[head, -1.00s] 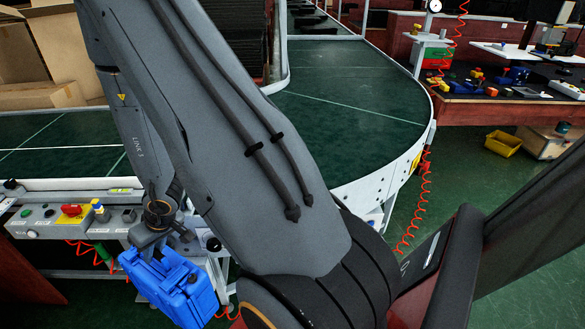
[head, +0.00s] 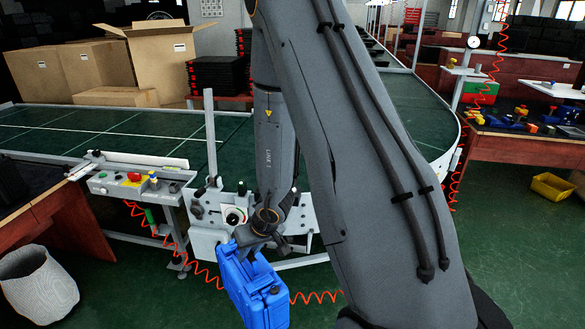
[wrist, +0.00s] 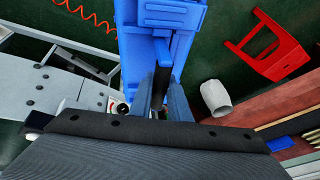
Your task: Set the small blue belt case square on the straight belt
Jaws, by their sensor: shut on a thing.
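The blue case (head: 252,289) hangs from my gripper (head: 262,243) in the head view, tilted, in front of the conveyor's side and below belt height. My gripper is shut on the case, seemingly at its handle. In the wrist view the case (wrist: 158,45) fills the upper middle, with the fingers (wrist: 160,92) at its near end. The straight belt (head: 90,128) is dark green with white lines and runs along the left, behind the control panel. My arm hides part of the belt where it meets the curve.
A control panel (head: 135,184) with a red button and a white post (head: 211,135) stand at the belt's near edge. A white basket (head: 38,288) is on the floor at left. A red stool (wrist: 262,45) shows in the wrist view. Cardboard boxes (head: 85,68) stand behind the belt.

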